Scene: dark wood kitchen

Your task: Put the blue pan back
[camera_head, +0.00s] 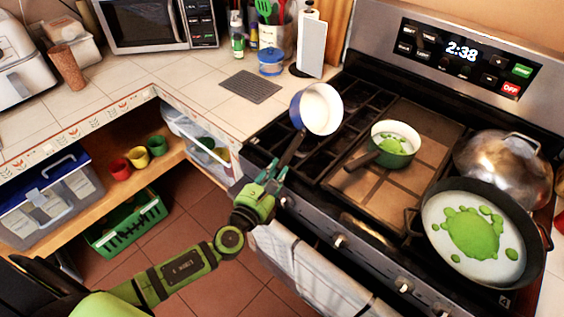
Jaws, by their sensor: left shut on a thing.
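The blue pan (317,109) has a blue outside, a white inside and a dark handle. It is tilted, its open side facing right, at the left side of the stove. My left gripper (272,176) is shut on the handle's lower end, in front of the stove's front left edge. The pan overlaps the left burner grate in the picture; I cannot tell whether it touches it. My right gripper is not in view.
A large skillet (473,242) with green stains and a metal dome lid (497,160) fill the right burners. The left grate (354,97) is otherwise bare. A towel (310,270) hangs in front. A paper towel holder (312,45) stands behind.

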